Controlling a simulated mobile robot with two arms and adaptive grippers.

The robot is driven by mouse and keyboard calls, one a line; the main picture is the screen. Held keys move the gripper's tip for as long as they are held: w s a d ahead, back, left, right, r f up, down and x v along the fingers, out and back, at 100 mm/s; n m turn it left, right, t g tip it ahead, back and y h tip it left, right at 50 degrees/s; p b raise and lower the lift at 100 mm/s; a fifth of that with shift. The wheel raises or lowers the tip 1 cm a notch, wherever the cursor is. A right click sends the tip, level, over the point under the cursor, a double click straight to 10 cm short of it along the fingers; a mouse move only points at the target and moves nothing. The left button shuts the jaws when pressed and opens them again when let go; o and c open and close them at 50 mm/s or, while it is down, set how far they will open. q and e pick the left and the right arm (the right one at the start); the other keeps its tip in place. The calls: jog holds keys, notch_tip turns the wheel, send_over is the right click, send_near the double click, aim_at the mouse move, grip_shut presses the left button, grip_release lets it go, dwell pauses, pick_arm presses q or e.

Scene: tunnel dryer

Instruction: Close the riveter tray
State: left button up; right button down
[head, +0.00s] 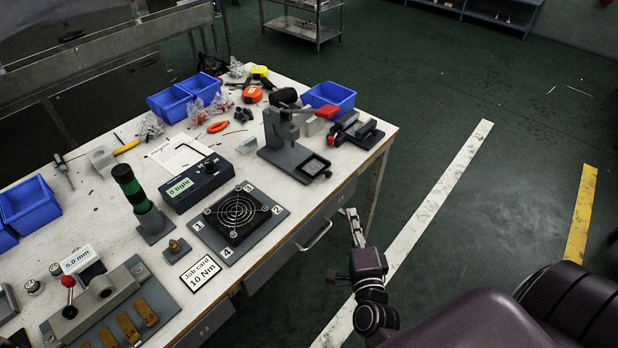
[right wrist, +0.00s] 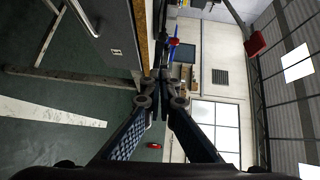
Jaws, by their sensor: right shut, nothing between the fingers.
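The riveter (head: 283,138) is a grey bench press with a red-tipped lever, standing near the table's right end. The tray cannot be made out in the right wrist view. My left gripper is not in view.
The white table (head: 140,250) holds a fan on a plate (head: 237,217), a torque display (head: 197,182), a green-black cylinder (head: 131,188) and blue bins (head: 328,95). A drawer handle (head: 314,236) projects from the table front. The floor to the right is open.

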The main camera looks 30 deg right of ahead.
aim_at(334, 190)
jog(key=x, duration=0.4)
jog(key=a+p+x, duration=0.1)
jog(key=x, duration=0.7)
jog(key=shift+w+a+r+p, duration=0.15)
jog(key=shift+w+a+p, duration=0.15)
jog(key=shift+a, duration=0.05)
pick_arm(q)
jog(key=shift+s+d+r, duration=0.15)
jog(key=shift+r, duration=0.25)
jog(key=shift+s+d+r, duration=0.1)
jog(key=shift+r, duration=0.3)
pick_arm(e)
jog(key=shift+w+a, duration=0.25)
jog(key=shift+w, duration=0.25)
